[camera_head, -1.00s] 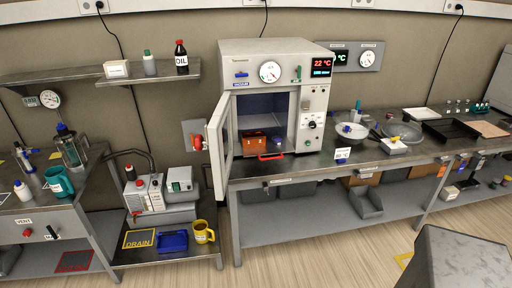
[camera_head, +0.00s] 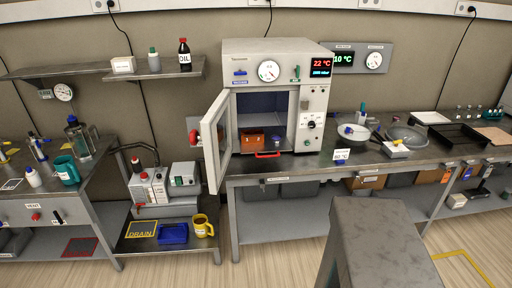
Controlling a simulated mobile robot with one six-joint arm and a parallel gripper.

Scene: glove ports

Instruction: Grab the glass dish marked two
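I cannot make out a mark "two" on any dish. A pale round dish (camera_head: 354,132) with a small blue item sits on the bench right of the oven. A grey, partly see-through round dish or bowl (camera_head: 407,136) lies farther right, behind a small white box with a yellow spot (camera_head: 396,148). The vacuum oven (camera_head: 277,62) stands with its glass door (camera_head: 216,142) swung open to the left. Inside are an orange box (camera_head: 252,143) and a small blue-topped item (camera_head: 276,141), too small to identify. My gripper is not in view.
A red handle (camera_head: 268,155) lies at the oven's front edge. A black tray (camera_head: 459,136) lies at right. A pump (camera_head: 149,185), blue tray (camera_head: 173,234) and yellow mug (camera_head: 202,226) are on the low left stand.

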